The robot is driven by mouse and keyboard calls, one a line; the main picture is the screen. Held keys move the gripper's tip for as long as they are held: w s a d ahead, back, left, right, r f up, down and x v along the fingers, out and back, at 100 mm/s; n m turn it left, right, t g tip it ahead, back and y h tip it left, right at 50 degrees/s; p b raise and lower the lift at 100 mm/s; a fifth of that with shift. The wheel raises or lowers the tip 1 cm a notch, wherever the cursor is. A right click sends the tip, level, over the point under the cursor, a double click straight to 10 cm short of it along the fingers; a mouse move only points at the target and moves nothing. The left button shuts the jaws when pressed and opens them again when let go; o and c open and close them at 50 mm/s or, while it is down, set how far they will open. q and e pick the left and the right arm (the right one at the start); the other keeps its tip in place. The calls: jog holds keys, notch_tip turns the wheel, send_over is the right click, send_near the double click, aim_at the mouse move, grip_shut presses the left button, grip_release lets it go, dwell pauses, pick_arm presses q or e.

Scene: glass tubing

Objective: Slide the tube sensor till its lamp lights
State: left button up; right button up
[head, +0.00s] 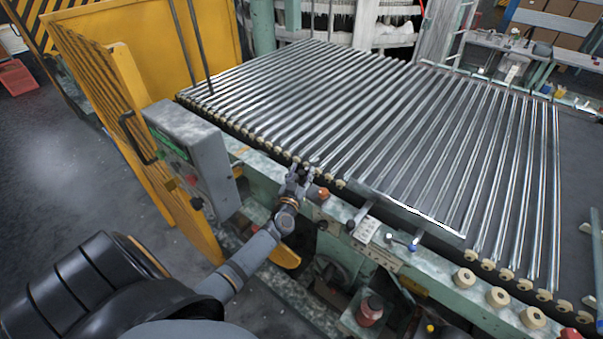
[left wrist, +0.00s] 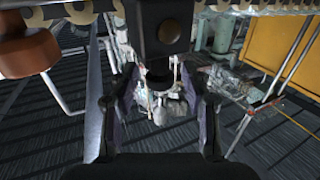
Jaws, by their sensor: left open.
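A dark block with a small round brownish spot on its face, which looks like the tube sensor (left wrist: 160,42), shows at the top middle of the left wrist view. The spot looks dull, not lit. My left gripper (head: 299,174) is at the near edge of the tube conveyor (head: 420,209) in the head view. In the left wrist view the gripper (left wrist: 157,82) is open, with its fingers on either side below the block. I cannot tell whether they touch it. In the head view the gripper largely hides the sensor. My right gripper is not in view.
An orange-brown knob (head: 322,193) stands just right of the gripper; it also shows in the left wrist view (left wrist: 28,48). A grey control box (head: 196,150) and a yellow guard (head: 100,95) stand to the left. Glass tubes lie across the conveyor, with rollers along its edge.

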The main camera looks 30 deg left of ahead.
pick_arm(q)
grip_shut()
jog(key=shift+a+r+p, duration=0.15)
jog(key=shift+a+p, duration=0.2)
jog(key=shift+a, duration=0.05)
jog(key=shift+a+f, duration=0.2)
jog(key=shift+a, duration=0.05)
grip_release()
jog(key=v, duration=1.2)
